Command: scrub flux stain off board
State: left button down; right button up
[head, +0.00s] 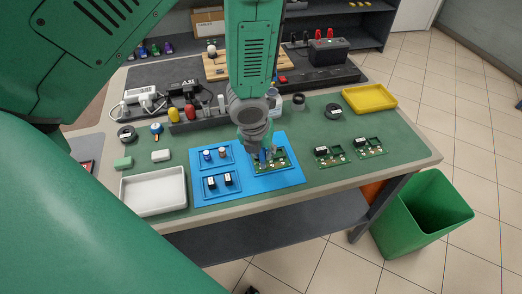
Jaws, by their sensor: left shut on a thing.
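A green circuit board (279,165) lies on the right part of a blue mat (255,187), near the bench's front edge. My left gripper (264,155) points down over the board. It is shut on a small blue tool, largely hidden by the fingers; I cannot tell whether its tip touches the board. The flux stain cannot be made out, as the gripper covers part of the board. My right gripper is not in view.
Two blue trays with small parts (222,184) share the mat. A white tray (153,192) stands left, two more boards (331,156) right, a yellow tray (369,98) back right. A green bin (425,215) stands on the floor.

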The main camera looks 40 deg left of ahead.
pick_arm(q)
jog(key=shift+w+d, duration=0.1)
jog(key=shift+s+a, duration=0.3)
jog(key=shift+s, duration=0.05)
jog(key=shift+w+d+p, duration=0.3)
jog(key=shift+w+p, duration=0.05)
jog(key=shift+p, duration=0.05)
jog(key=shift+s+a, duration=0.1)
jog(key=shift+s+a, duration=0.2)
jog(key=shift+s, duration=0.05)
jog(key=shift+w+d, duration=0.1)
